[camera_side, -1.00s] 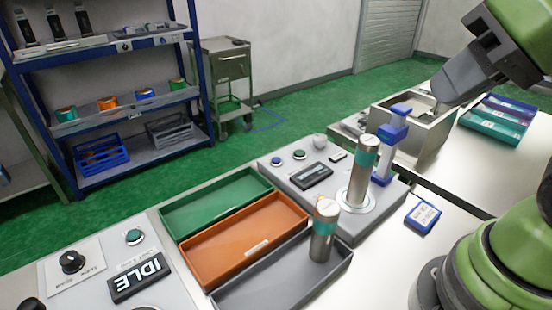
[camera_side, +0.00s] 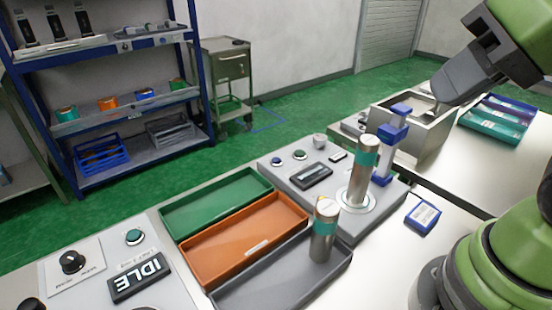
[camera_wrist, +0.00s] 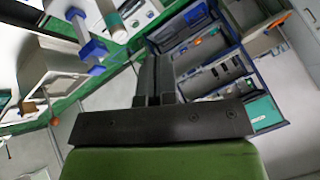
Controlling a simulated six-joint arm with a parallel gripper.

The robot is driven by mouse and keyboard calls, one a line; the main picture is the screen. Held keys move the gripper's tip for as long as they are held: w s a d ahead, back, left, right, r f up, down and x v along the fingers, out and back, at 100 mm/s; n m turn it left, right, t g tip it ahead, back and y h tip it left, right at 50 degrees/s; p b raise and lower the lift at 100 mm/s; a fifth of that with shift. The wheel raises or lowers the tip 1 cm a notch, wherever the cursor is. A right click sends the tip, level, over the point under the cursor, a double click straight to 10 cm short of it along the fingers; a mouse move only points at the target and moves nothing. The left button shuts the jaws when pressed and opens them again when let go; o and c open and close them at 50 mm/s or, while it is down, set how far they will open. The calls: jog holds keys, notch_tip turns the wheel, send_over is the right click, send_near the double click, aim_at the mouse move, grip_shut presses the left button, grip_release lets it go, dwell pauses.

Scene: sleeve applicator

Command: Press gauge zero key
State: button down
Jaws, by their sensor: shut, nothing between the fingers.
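The gauge is a grey box (camera_side: 345,226) on the bench. On it are a blue button (camera_side: 277,161), a green button (camera_side: 300,154), a dark display (camera_side: 311,175), a small light key (camera_side: 338,157) and a knob (camera_side: 320,140). I cannot read which key is the zero key. A metal cylinder with a teal band (camera_side: 362,175) stands upright on its round plate. My gripper (camera_side: 435,108) is at the upper right, apart from the gauge and over the open metal box. In the wrist view my gripper (camera_wrist: 154,62) is shut and empty.
Green (camera_side: 217,200), orange (camera_side: 242,243) and grey (camera_side: 285,285) trays lie left of the gauge; another cylinder (camera_side: 323,232) stands in the grey one. A blue stand (camera_side: 390,145) rises behind the gauge's cylinder. An open metal box (camera_side: 425,135) and a blue tag (camera_side: 422,217) are to the right.

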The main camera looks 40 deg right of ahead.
dwell(0.4)
jog(key=n+t, duration=0.2)
jog(key=n, duration=1.3)
send_over(276, 161)
notch_tip(276, 161, down, 16)
jog(key=shift+w+f, duration=0.1)
jog(key=shift+f, duration=4.4)
jog(key=shift+f, duration=0.15)
